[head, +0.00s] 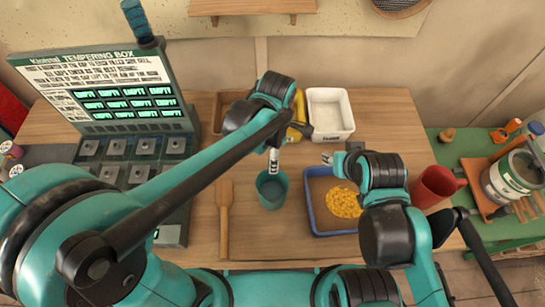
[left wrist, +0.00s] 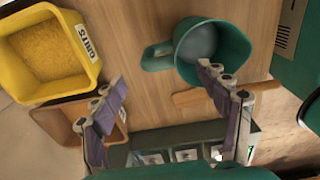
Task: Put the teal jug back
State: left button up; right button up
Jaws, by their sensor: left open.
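The teal jug (head: 271,188) stands upright on the wooden table, in front of my left gripper (head: 273,161). In the left wrist view the jug (left wrist: 236,48) shows its open mouth, with its handle pointing left. My left gripper (left wrist: 162,80) is open and empty there. One finger overlaps the jug's near rim in the picture; whether it touches is unclear. My right gripper (head: 328,159) is by the back edge of the blue tray; its jaws are too small to read.
The blue tray (head: 312,218) holds yellow grain. A wooden paddle (head: 225,225) lies left of the jug. A white bin (head: 330,113), a yellow grits bin (left wrist: 92,72) and the tempering box (head: 110,92) stand around. A red jug (head: 432,188) is at right.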

pick_arm(q)
jog(key=shift+r, duration=0.7)
jog(key=shift+a, duration=0.1)
jog(key=s+a+r+m+t, duration=0.2)
jog(key=a+m+t, duration=0.1)
jog(key=a+m, duration=0.6)
jog(key=s+a+r+m+t, duration=0.2)
jog(key=s+a+m+t, duration=0.1)
jog(key=a+m, duration=0.6)
jog(key=shift+a+r+t, duration=0.4)
jog(key=shift+a+t, duration=0.05)
jog(key=shift+t, duration=0.15)
